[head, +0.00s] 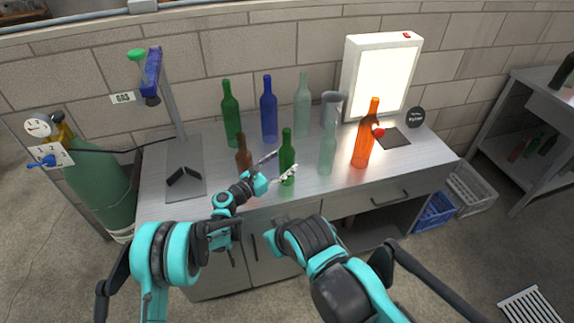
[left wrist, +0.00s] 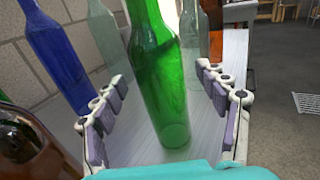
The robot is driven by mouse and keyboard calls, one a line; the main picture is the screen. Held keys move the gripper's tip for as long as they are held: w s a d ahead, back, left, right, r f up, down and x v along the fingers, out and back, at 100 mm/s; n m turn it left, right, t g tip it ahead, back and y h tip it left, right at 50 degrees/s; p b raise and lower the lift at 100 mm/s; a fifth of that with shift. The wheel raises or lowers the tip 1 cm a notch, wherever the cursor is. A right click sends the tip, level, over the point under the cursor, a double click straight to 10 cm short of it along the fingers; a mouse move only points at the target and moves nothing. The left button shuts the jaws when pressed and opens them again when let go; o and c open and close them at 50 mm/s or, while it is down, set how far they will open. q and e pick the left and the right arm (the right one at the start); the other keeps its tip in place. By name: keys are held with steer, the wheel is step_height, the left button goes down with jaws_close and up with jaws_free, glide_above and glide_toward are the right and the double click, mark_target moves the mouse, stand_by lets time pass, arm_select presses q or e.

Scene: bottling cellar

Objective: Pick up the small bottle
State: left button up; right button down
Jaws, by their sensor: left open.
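The small green bottle (head: 287,160) stands upright near the front edge of the steel bench (head: 215,185). In the left wrist view the green bottle (left wrist: 160,80) stands between my two finger rows, with bench surface showing on both sides of it. My left gripper (head: 284,162) is open around it, one finger on each side, and I see no grip on it. The near finger covers part of its lower body in the head view. My right gripper is out of view; only part of my right arm shows.
A brown bottle (head: 243,162) stands close left of my left gripper. Taller green (head: 230,115), blue (head: 269,112) and clear (head: 302,106) bottles stand behind. A pale green bottle (head: 327,150) and an orange bottle (head: 364,140) stand right, before a light box (head: 379,75).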

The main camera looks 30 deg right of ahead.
mark_target(293, 154)
arm_select(q)
steer(key=b+x, duration=0.1)
steer(key=x, duration=0.4)
steer(key=shift+d+f, duration=0.1)
steer(key=shift+d, duration=0.1)
steer(key=shift+w+d, duration=0.15)
steer(key=shift+d, duration=0.1)
steer(key=shift+c, duration=0.3)
steer(key=c, duration=1.6)
jaws_close()
